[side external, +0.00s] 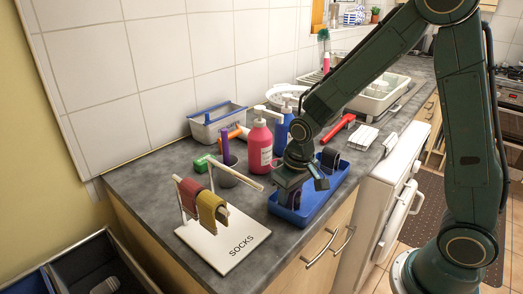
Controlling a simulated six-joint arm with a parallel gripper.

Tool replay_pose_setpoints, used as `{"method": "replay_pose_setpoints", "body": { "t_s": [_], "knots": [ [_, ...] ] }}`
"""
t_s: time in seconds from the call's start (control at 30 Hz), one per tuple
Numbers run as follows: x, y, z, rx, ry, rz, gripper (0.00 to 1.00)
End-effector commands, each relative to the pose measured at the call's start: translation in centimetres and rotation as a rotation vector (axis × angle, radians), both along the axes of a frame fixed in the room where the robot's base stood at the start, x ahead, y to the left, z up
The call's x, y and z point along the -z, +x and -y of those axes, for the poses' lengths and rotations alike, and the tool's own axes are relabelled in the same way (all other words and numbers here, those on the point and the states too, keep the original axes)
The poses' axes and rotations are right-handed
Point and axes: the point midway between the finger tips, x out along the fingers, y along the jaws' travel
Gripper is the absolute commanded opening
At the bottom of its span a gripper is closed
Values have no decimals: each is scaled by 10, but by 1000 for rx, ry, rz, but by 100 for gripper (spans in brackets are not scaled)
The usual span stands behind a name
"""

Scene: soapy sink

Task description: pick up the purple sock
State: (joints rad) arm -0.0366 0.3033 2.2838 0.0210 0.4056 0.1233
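My gripper (300,188) reaches down over the left end of a blue tray (316,208). A dark purple item (296,199), which looks like the purple sock, stands in the tray right at the fingers and is partly hidden by them. I cannot tell whether the fingers are closed on it. Another dark, rolled item (329,160), greyish, stands at the tray's far end. A white rack marked SOCKS (222,243) stands to the left, with a dark red sock (189,196) and a mustard sock (210,210) hanging on its arm.
A pink bottle (259,147) and a blue bottle (282,131) stand close behind my gripper. A grey cup (228,174) with a purple-handled tool is behind the rack. A grey caddy (216,122) sits by the wall. The counter's front edge runs close to the tray.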

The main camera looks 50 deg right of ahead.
Motion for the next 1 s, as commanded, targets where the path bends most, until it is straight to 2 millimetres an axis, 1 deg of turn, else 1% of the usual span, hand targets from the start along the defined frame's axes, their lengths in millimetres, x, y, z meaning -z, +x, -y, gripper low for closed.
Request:
{"method": "replay_pose_setpoints", "body": {
  "t_s": [0.03,0.1,0.4,0.57,0.77,0.87,1.0],
  "knots": [
    [0,0,0,0,0,0,22],
    [0,0,0,0,0,0,11],
    [-1,0,0,0,0,1,11],
    [-5,0,0,0,0,1,11],
    [-22,1,0,0,0,5,11],
    [-35,1,0,0,1,5,11],
    [-60,1,0,0,0,7,11]
  ]
}}
